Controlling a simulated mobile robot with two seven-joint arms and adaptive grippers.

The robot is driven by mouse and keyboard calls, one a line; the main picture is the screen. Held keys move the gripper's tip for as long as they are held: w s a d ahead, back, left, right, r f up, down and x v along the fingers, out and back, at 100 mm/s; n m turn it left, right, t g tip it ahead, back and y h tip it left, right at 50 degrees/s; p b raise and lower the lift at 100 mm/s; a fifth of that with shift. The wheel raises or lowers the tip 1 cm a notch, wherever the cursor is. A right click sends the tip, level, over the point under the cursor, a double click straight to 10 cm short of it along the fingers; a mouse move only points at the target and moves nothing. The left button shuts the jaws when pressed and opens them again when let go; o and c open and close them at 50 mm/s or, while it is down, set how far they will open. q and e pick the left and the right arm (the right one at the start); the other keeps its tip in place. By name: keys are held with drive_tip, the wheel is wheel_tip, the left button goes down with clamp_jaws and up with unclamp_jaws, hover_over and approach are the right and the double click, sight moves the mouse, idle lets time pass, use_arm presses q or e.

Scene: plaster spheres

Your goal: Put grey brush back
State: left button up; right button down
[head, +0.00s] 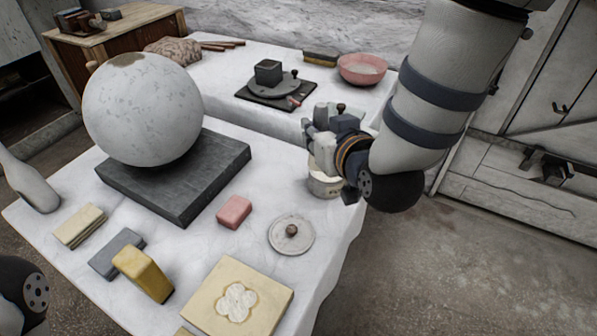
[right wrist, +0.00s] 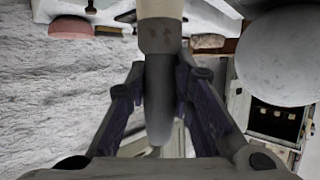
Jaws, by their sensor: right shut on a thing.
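The grey brush (right wrist: 159,95) is between the fingers of my right gripper (right wrist: 159,90) in the right wrist view. In the head view my right gripper (head: 322,132) is above the back right of the front table, and I cannot make out the brush there. A white pot (head: 325,185) stands just below this gripper, partly hidden by it. Whether the brush touches the pot is hidden. My left gripper is out of view.
A large plaster sphere (head: 142,108) rests on a dark slab (head: 218,163). A pink block (head: 234,211), a round lid (head: 291,234), a yellow sponge (head: 143,273) and a cream tile (head: 268,306) lie in front. A pink bowl (head: 362,70) is on the back table.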

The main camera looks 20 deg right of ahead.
drive_tip(key=w+a+f+b, duration=0.1)
drive_tip(key=w+f, duration=0.3)
drive_tip(key=w+a+f+b, duration=0.1)
drive_tip(key=w+a+f, duration=0.1)
drive_tip(key=w+f, duration=0.2)
drive_tip(key=w+a+f+b, duration=0.1)
drive_tip(key=w+f+b, duration=0.1)
drive_tip(key=w+f, duration=0.3)
drive_tip(key=shift+w+a+f, duration=0.1)
drive_tip(key=shift+a, duration=0.05)
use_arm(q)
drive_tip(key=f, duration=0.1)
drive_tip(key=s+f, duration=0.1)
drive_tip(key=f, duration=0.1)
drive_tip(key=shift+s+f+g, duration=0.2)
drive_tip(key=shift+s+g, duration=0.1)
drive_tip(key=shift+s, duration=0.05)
use_arm(e)
drive_tip(key=c, duration=1.8)
unclamp_jaws()
drive_tip(key=o, duration=0.4)
